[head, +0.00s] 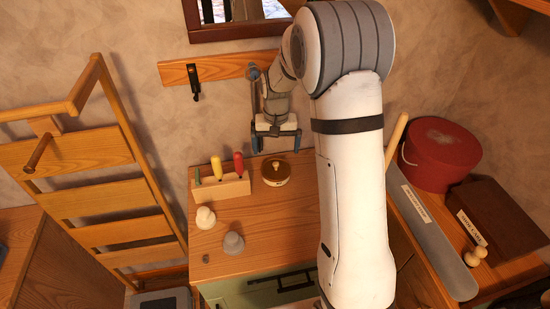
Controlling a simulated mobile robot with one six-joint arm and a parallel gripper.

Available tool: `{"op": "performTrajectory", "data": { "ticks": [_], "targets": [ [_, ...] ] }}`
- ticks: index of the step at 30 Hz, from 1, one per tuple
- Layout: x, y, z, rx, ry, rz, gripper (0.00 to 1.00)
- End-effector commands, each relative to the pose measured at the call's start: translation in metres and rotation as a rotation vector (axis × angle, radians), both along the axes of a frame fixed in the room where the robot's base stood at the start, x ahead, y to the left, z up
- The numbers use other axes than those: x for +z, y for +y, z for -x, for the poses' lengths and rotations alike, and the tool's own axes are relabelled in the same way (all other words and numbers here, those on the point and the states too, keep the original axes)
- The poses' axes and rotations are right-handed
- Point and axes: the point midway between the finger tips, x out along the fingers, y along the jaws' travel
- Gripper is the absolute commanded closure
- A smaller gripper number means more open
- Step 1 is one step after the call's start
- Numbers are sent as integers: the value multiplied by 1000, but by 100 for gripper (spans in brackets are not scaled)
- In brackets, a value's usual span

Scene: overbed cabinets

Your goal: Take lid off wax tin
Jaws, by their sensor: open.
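A round wax tin (276,181) stands on the wooden cabinet top. Its lid (270,174) is on it, with a small pale knob in the middle. My gripper (277,149) is open and empty, with its blue fingers spread apart. In the picture it is just above the tin, near the wall, and apart from the lid. The exact height of the fingers over the cabinet top is hard to tell.
A wooden block (222,189) holding tools with yellow and red handles is left of the tin. A cream knobbed object (205,218) and a grey one (233,243) stand in front. A red round box (438,155) and a dark box (497,218) are at right. A wooden ladder rack (85,150) is at left.

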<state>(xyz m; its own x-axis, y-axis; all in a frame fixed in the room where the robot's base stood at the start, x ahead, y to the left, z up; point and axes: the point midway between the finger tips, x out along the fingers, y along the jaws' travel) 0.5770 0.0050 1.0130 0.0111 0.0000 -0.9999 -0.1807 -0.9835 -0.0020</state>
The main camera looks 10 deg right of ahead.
Motion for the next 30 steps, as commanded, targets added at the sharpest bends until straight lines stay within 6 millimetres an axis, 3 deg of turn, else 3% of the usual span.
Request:
{"op": "performTrajectory", "data": {
  "ticks": [6, 21, 30],
  "targets": [
    [-17, 0, -12, -11, 14, 0, 0],
    [-79, -4, -11, -13, 16, 0, 0],
    [-90, -4, -12, -13, 12, 0, 0]
  ]
}}
